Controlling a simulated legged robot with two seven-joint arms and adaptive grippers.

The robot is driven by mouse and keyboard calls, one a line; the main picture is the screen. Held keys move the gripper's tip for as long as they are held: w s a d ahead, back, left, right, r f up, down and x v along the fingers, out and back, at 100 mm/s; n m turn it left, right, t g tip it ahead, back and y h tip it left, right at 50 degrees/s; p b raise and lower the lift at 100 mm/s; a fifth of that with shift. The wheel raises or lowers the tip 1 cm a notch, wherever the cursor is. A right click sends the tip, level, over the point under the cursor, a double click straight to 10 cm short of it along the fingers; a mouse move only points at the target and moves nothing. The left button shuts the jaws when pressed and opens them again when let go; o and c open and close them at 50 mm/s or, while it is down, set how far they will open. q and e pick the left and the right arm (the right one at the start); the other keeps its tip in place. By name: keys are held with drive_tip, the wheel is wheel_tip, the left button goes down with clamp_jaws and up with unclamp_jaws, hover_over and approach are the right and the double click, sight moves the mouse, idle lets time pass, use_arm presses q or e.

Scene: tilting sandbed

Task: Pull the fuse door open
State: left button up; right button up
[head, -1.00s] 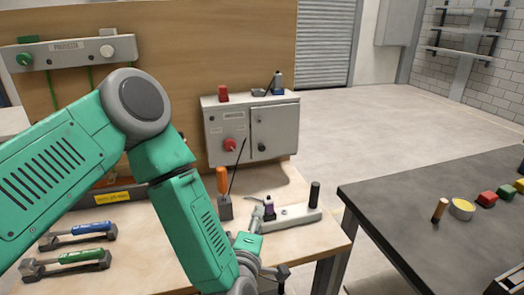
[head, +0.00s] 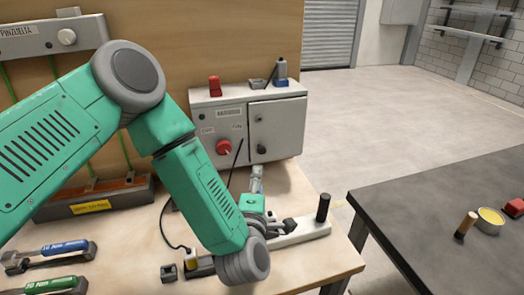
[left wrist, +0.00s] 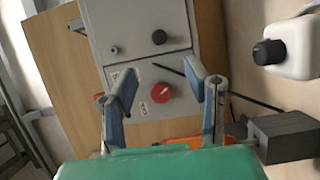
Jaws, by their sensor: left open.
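The grey fuse box (head: 216,112) stands at the back of the wooden bench. Its door (head: 285,122), on the right half, looks closed and has a dark knob (head: 262,148). A red rotary switch (head: 224,147) is left of the door. My left gripper (head: 257,176) is in front of and below the box, partly hidden by its own arm. In the left wrist view my left gripper (left wrist: 160,83) is open and empty. The red switch (left wrist: 161,92) shows between its fingers, and the door knob (left wrist: 159,37) lies beyond the fingertips. My right gripper is out of view.
A pale bar with a black post (head: 323,208) lies right of the gripper. A thin dark rod (head: 236,165) rises before the box. An orange handle (left wrist: 185,142) and a grey block (left wrist: 285,137) are close by in the left wrist view. A dark table (head: 430,200) stands at right.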

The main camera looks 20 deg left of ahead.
sight(262, 152)
use_arm(q)
drive_tip(key=p+x, duration=0.1)
drive_tip(key=x, duration=1.1)
drive_tip(key=shift+w+a, duration=0.1)
drive_tip(key=shift+a, duration=0.15)
drive_tip(key=shift+w+d, duration=0.1)
drive_tip(key=shift+d, duration=0.05)
clamp_jaws()
